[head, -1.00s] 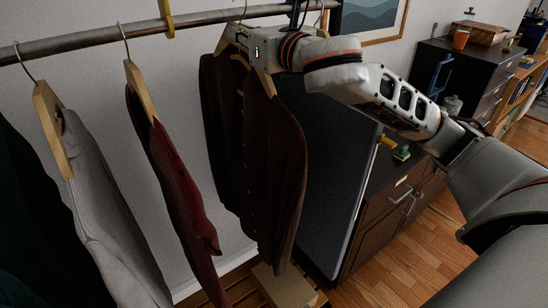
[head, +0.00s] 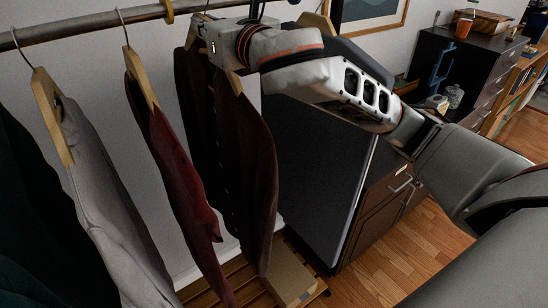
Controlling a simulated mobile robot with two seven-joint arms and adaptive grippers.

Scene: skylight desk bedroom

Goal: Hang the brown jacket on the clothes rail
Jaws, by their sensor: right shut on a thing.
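The brown jacket (head: 258,165) hangs down on a wooden hanger in the middle of the head view. My right gripper (head: 217,42) is shut on the top of this hanger, close to the clothes rail (head: 70,30). The gripper hides much of the hanger, and its hook is hard to make out at the top edge. I cannot tell whether the hook touches the rail. My left gripper is not in view.
A red garment (head: 180,165) and a light grey garment (head: 110,215) hang left of the jacket, with a dark green one (head: 35,230) at the far left. A dark flat panel (head: 315,160) stands to the right. A cardboard box (head: 290,280) lies below the jacket.

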